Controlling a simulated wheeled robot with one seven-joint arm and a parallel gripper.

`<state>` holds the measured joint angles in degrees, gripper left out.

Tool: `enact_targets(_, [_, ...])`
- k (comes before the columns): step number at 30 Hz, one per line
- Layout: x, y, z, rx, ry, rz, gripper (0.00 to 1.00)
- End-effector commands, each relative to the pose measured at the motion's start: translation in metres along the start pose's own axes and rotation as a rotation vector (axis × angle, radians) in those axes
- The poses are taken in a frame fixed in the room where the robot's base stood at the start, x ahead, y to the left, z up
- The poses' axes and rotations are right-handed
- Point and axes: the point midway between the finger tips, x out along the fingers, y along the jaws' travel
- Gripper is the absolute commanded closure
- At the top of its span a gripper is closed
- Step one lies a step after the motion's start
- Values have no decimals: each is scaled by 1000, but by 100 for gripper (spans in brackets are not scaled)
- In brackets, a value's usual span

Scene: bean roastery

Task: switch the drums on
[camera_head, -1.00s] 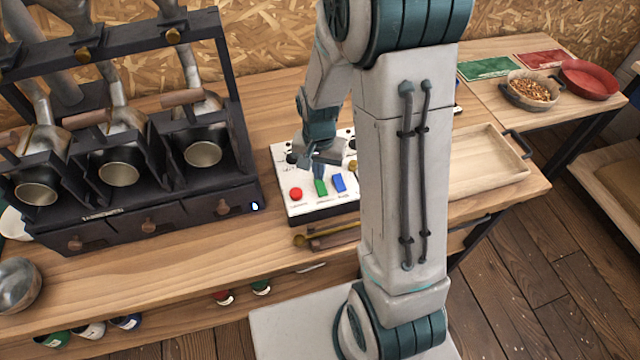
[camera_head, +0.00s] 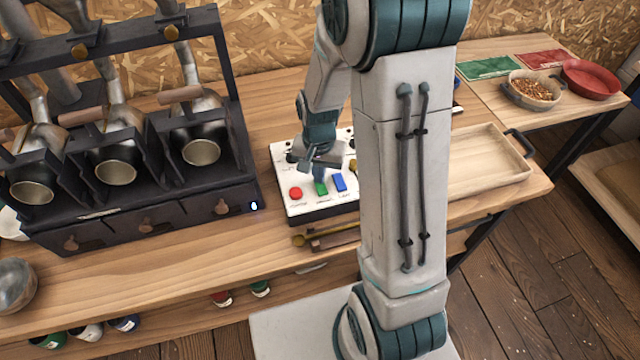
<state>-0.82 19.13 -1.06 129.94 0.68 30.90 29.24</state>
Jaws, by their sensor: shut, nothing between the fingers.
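A white control panel (camera_head: 307,208) lies on the wooden bench, partly hidden behind my arm. It bears a red round button (camera_head: 295,193), a green button (camera_head: 321,188) and a blue button (camera_head: 339,182), with small dark knobs along its back. My gripper (camera_head: 319,175) is shut and empty, its tips pointing down at the green button; I cannot tell whether they touch it. The drum roaster (camera_head: 150,222) stands to the left, a dark frame with several metal drums (camera_head: 201,150) tilted with their mouths forward. A small light (camera_head: 254,206) glows at its lower right corner.
A wooden tray (camera_head: 510,172) lies right of my arm. Farther right are a bowl of beans (camera_head: 533,90), a red dish (camera_head: 590,78), a green mat (camera_head: 488,67) and a red mat (camera_head: 541,59). A wooden-handled tool (camera_head: 325,237) lies before the panel.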

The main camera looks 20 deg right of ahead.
Motion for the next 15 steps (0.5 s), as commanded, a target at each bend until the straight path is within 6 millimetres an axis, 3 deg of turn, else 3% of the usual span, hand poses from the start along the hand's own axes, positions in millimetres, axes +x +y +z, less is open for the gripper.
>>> enact_targets(8, [-1,0,0,0,-2,1,100])
enact_targets(15, [-19,0,0,0,0,0,100])
